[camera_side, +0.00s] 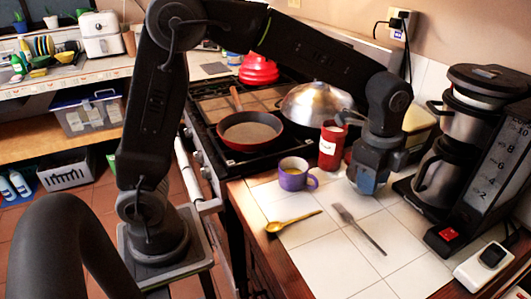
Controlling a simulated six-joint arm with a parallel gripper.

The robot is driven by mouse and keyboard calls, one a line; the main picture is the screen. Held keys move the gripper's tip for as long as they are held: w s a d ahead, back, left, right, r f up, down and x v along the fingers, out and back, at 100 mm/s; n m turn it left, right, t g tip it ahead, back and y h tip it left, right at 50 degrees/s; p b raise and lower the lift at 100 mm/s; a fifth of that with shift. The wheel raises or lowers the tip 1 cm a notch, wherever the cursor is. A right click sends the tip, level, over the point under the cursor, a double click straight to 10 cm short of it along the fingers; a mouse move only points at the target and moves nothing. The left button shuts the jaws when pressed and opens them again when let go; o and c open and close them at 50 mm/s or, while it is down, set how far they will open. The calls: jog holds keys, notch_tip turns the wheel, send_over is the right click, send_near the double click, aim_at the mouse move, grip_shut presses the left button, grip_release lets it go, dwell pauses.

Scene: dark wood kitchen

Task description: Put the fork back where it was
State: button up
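A grey fork (357,226) lies flat on the white tiled counter (320,253), right of a yellow spoon (293,221) and in front of a purple mug (293,175). My gripper (367,186) points down above the counter, behind the fork and apart from it. The fingers are small and dark here, and I cannot make out whether they are open or shut. No object shows hanging below them.
A red canister (332,145) stands just left of my gripper. A coffee maker (468,150) and a small white device (485,264) stand on the right. The stove with a red pan (250,131) is behind. The front tiles are clear.

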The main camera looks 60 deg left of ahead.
jog(key=s+a+r+n+t, duration=0.2)
jog(key=s+a+n, duration=0.3)
jog(key=s, duration=0.5)
jog(key=s+a+r+n+t, duration=0.2)
jog(key=s+a+n, duration=0.3)
jog(key=s+n, duration=0.5)
jog(key=shift+s+a+r+t, duration=0.2)
jog(key=shift+a+r+t, duration=0.1)
jog(key=shift+r, duration=0.35)
jog(key=shift+o, duration=0.5)
jog(key=o, duration=0.3)
jog(key=shift+o, duration=0.2)
